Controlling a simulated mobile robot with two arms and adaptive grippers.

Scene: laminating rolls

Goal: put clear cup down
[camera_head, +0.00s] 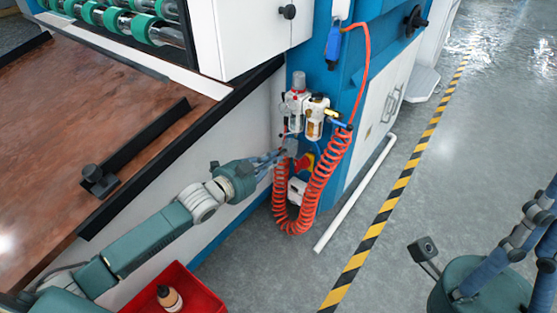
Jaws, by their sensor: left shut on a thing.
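My left gripper (279,157) reaches in from the lower left to the air unit on the blue machine side. Its fingers are shut on a small, greyish see-through thing (291,147), which looks like the clear cup. It is just below the left filter body (294,112). I cannot tell whether the cup touches the unit. Beside it hangs a second unit with an amber-tinted bowl (314,128).
A coiled red hose (322,182) hangs around the work spot. A red tray (205,291) with a small brown bottle (169,298) is at the bottom. The brown machine table (75,95) is left. A white pipe (350,200) and striped floor line (385,205) lie right, with open floor beyond.

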